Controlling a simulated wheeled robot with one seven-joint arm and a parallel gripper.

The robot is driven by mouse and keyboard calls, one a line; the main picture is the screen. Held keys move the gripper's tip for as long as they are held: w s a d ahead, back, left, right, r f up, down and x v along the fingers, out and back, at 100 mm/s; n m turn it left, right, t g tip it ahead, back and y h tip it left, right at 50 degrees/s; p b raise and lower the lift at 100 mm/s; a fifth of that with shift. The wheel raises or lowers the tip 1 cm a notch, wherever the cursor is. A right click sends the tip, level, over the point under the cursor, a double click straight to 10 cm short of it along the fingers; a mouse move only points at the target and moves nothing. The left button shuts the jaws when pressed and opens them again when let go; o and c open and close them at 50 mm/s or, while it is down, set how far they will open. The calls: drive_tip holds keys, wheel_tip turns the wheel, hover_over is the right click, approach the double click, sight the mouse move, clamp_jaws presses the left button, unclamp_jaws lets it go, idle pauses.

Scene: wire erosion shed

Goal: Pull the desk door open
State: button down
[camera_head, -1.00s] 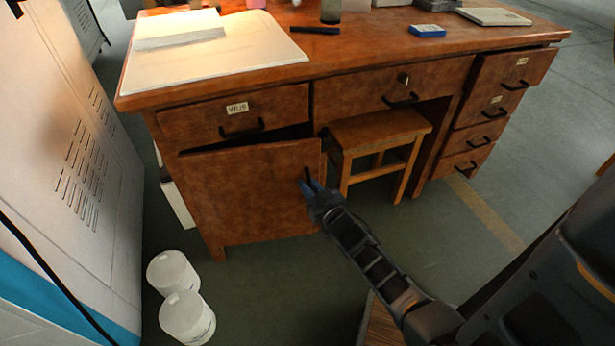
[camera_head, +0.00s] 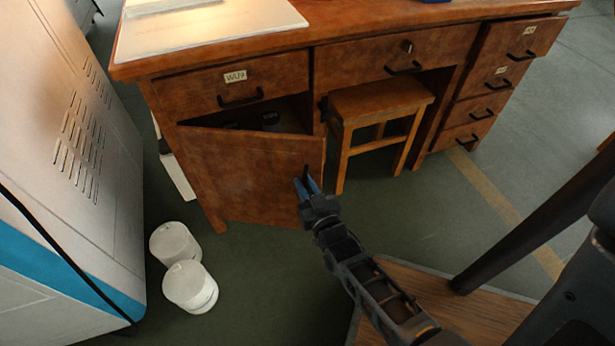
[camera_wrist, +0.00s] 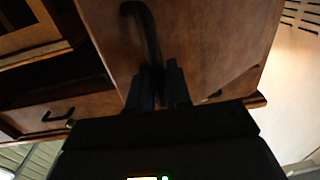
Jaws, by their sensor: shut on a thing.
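The desk door (camera_head: 245,178) is brown wood, below the left drawer, and stands partly open with its free right edge swung out from the desk (camera_head: 330,62). Dark items show inside the compartment behind its top edge. My gripper (camera_head: 308,188) is at the door's right edge, shut on the black door handle (camera_head: 306,171). In the wrist view the handle (camera_wrist: 145,35) runs down between the two fingers of my gripper (camera_wrist: 160,85), with the door panel (camera_wrist: 205,45) behind it.
Two white tubs (camera_head: 182,266) stand on the floor left of the door. A white and blue cabinet (camera_head: 60,150) fills the left side. A wooden stool (camera_head: 375,105) sits under the desk. A wooden surface with a dark post (camera_head: 540,230) is at lower right.

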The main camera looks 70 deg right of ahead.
drive_tip(key=w+a+m+g+h+b, duration=0.2)
drive_tip(key=w+a+m+g+b, duration=0.1)
drive_tip(key=a, duration=0.9)
drive_tip(key=w+a+m+g+h+b, duration=0.2)
drive_tip(key=w+a+g+b, duration=0.3)
drive_tip(key=a, duration=0.8)
drive_tip(key=shift+w+m, duration=0.5)
drive_tip(key=shift+w, duration=0.05)
drive_tip(key=shift+a, duration=0.1)
drive_tip(key=c, duration=1.3)
unclamp_jaws()
drive_tip(key=shift+g+h, duration=0.3)
drive_tip(key=shift+o, duration=0.2)
